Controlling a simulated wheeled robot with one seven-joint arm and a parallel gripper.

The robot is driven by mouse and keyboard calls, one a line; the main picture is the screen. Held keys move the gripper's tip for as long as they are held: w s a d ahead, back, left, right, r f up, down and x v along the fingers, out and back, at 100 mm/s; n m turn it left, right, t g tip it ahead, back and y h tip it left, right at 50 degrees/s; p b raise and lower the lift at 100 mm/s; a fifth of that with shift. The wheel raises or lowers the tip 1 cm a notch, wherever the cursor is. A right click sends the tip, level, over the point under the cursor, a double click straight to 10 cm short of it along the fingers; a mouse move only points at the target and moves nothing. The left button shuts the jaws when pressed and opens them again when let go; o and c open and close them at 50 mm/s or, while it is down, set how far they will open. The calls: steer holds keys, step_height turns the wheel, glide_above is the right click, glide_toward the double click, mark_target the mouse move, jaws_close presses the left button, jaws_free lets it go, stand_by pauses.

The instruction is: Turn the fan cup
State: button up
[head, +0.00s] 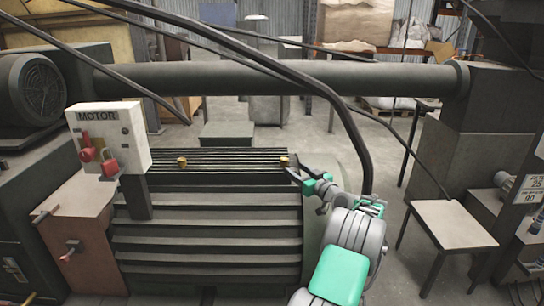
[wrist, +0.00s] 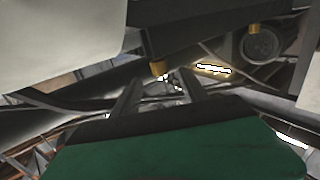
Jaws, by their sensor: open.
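Two small brass cups sit on top of the ribbed dark motor housing (head: 205,228): a left cup (head: 182,162) and a right cup (head: 284,161). No label shows which one is the fan cup. My gripper (head: 291,166) is at the right cup, reaching in from the right with its dark fingers apart. In the wrist view the open fingers of my gripper (wrist: 158,78) point at the near brass cup (wrist: 158,68), which shows in line with the gap between their tips. Whether they touch it is unclear. The other cup (wrist: 254,28) is farther off.
A white MOTOR switch box (head: 108,137) with red parts stands at the left of the housing. A round fan grille (head: 38,90) is behind it. A thick pipe (head: 270,78) and black cables cross above. A small table (head: 449,226) stands at right.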

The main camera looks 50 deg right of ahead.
mark_target(287, 163)
steer(key=x, duration=0.8)
steer(key=shift+w+d, duration=0.1)
steer(key=shift+d, duration=0.05)
jaws_close()
stand_by(0.3)
